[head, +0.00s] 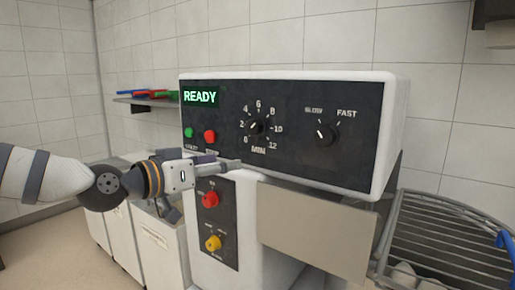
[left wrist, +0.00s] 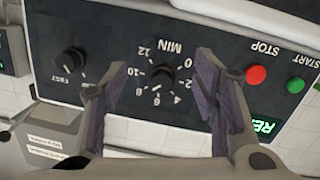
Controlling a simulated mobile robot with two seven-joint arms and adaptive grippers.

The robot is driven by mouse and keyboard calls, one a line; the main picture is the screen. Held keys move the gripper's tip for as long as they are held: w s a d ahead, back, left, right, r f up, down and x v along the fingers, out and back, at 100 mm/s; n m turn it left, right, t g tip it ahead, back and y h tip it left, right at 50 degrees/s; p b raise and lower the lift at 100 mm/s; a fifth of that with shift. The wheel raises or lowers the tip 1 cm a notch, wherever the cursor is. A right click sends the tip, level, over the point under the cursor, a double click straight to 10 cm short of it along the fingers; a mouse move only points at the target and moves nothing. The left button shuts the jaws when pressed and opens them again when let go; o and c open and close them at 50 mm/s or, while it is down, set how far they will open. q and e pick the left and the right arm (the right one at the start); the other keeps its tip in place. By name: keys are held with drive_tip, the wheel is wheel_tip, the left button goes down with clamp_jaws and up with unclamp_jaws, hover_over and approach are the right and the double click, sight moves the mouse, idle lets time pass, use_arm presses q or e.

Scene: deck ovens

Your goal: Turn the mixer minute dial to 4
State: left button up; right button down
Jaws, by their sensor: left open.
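The minute dial (head: 255,126) is a small black knob with a white mark on the mixer's dark panel, ringed by numbers up to 12 and marked MIN. I cannot read its setting surely. My left gripper (head: 226,162) is below and left of the dial in the head view, apart from it. In the left wrist view, where the panel is upside down, the dial (left wrist: 163,76) shows between the two spread, purple-padded fingers of the open, empty gripper (left wrist: 160,92). My right gripper is not in view.
A speed knob (head: 325,134) sits right of the dial. A green button (head: 189,132) and red button (head: 210,137) sit left, under a lit READY display (head: 200,97). Below are a red knob (head: 210,199) and yellow knob (head: 213,243). A wire guard (head: 450,235) is at right.

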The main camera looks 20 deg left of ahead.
use_arm(q)
drive_tip(key=t, duration=0.1)
approach(251, 128)
drive_tip(key=b+x, duration=0.2)
drive_tip(key=x, duration=0.7)
drive_tip(key=shift+w+d+f+b, duration=0.1)
drive_tip(key=shift+w+f+b, duration=0.05)
drive_tip(key=shift+w+b, duration=0.2)
drive_tip(key=shift+s, duration=0.1)
drive_tip(key=c, duration=1.2)
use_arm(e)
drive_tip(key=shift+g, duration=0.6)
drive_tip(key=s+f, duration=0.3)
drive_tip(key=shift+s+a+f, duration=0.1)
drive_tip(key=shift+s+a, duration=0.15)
